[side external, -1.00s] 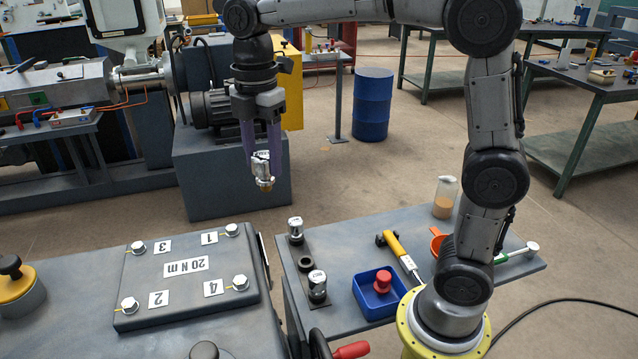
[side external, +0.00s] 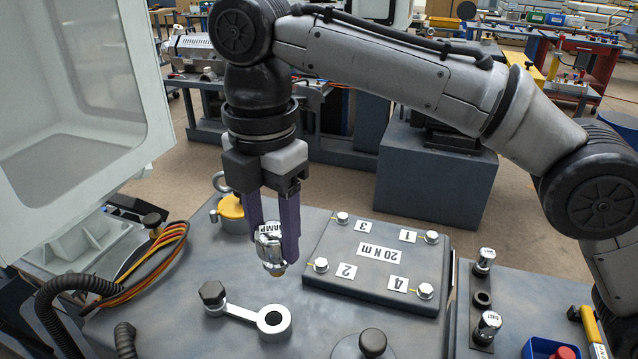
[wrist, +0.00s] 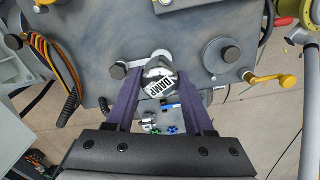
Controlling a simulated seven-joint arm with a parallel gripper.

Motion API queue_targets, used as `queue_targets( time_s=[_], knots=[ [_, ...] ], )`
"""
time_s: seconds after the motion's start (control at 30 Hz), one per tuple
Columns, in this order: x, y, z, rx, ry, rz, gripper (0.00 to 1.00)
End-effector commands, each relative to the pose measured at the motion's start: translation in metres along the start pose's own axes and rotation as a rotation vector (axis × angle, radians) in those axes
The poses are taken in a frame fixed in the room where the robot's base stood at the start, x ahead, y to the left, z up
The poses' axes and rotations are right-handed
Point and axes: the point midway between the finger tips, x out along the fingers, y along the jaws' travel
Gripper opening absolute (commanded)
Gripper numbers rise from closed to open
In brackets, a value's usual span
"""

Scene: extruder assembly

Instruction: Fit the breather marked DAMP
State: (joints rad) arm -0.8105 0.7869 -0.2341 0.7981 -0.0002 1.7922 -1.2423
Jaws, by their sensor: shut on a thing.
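The breather marked DAMP (side external: 270,252) is a silver cap with a white label and a brass-coloured lower end. My gripper (side external: 275,238) is shut on it with two purple fingers and holds it upright in the air. Below it on the grey housing top is a pale ring with a dark hole (side external: 273,319), joined by a flat arm to a dark-headed bolt (side external: 212,293). The breather is clear above the ring.
A raised cover plate (side external: 345,285) marked 20 N m, with numbered bolts, lies to the right. Two other silver breathers (side external: 486,260) (side external: 488,326) stand in a rack with an empty hole between them. A yellow-capped fitting (side external: 231,210), cables (side external: 150,262) and a black knob (side external: 372,343) are nearby.

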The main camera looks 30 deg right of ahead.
Motion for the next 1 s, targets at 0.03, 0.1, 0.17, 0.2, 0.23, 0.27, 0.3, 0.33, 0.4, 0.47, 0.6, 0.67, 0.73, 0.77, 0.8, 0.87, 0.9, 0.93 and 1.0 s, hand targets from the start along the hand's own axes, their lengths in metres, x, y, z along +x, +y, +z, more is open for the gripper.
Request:
queue_targets(
  time_s=[0.03,0.1,0.17,0.2,0.23,0.27,0.3,0.33,0.4,0.47,0.6,0.67,0.73,0.77,0.8,0.87,0.9,0.93,1.0],
  knots=[
    [0.004,-0.002,-0.008,-0.016,0.000,0.000,0.00],
    [0.007,-0.004,-0.015,-0.030,0.000,0.001,0.00],
    [0.008,-0.005,-0.019,-0.038,0.001,0.002,0.00],
    [0.008,-0.005,-0.021,-0.041,0.001,0.003,0.00],
    [0.008,-0.005,-0.022,-0.042,0.001,0.003,0.00],
    [0.008,-0.006,-0.022,-0.043,0.001,0.003,0.00],
    [0.008,-0.006,-0.022,-0.043,0.001,0.003,0.00],
    [0.008,-0.006,-0.022,-0.043,0.001,0.003,0.00],
    [0.008,-0.006,-0.021,-0.042,0.001,0.003,0.00],
    [0.008,-0.006,-0.021,-0.042,0.001,0.003,0.00],
    [0.007,-0.006,-0.021,-0.041,0.001,0.006,0.00],
    [0.009,-0.006,-0.021,-0.041,0.001,0.006,0.00],
    [0.013,-0.006,-0.022,-0.041,0.000,0.005,0.00],
    [0.015,-0.006,-0.022,-0.041,0.000,0.005,0.00],
    [0.018,-0.006,-0.021,-0.041,0.000,0.004,0.00],
    [0.023,-0.006,-0.021,-0.041,0.000,0.005,0.00],
    [0.027,-0.006,-0.021,-0.041,0.000,0.005,0.00],
    [0.030,-0.006,-0.021,-0.041,0.000,0.005,0.00],
    [0.036,-0.006,-0.021,-0.041,0.000,0.004,0.00]
  ],
)
